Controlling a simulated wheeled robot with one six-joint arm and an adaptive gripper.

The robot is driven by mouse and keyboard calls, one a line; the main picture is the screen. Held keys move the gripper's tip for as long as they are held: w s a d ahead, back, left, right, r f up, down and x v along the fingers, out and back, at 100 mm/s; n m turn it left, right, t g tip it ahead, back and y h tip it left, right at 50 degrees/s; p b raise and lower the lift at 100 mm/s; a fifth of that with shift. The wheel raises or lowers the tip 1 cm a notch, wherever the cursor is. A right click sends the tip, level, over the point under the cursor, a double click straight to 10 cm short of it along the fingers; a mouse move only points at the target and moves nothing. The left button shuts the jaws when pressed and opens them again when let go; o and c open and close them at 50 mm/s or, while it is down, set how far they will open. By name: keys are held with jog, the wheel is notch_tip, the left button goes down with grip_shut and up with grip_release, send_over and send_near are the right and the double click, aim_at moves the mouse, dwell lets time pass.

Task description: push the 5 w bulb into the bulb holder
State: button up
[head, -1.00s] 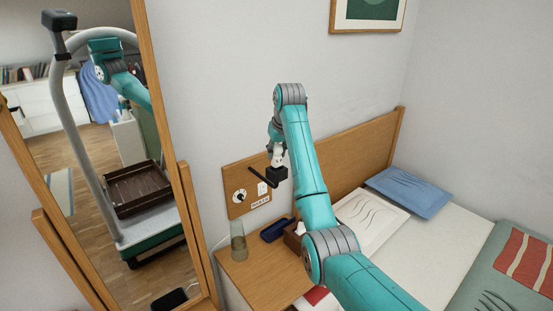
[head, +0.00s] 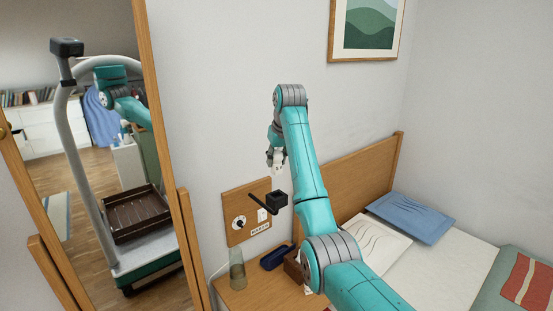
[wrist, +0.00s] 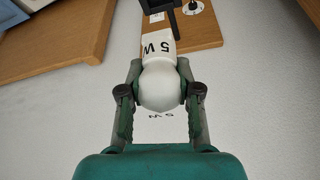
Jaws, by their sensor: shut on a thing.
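My gripper (head: 278,160) is shut on the white 5 W bulb (wrist: 161,85) and holds it by its round part, with the marked neck pointing away from the gripper. In the head view the bulb (head: 279,170) hangs neck down, above the black bulb holder (head: 277,202) with a gap between them. The holder sits on the end of a black arm from a wooden wall panel. The holder's opening is not visible.
The wooden panel (head: 235,208) carries a dial and a switch. Below, the bedside table (head: 246,294) holds a glass (head: 237,270), a dark blue case (head: 275,257) and a brown box (head: 293,267). A mirror (head: 165,222) stands left, a bed (head: 450,265) right.

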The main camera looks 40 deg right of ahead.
jog(key=shift+f, duration=1.2)
jog(key=shift+f, duration=0.15)
jog(key=shift+f, duration=2.8)
jog(key=shift+f, duration=0.65)
jog(key=o, duration=1.2)
jog(key=shift+c, duration=0.2)
notch_tip(320, 180, up, 10)
jog(key=shift+f, duration=0.1)
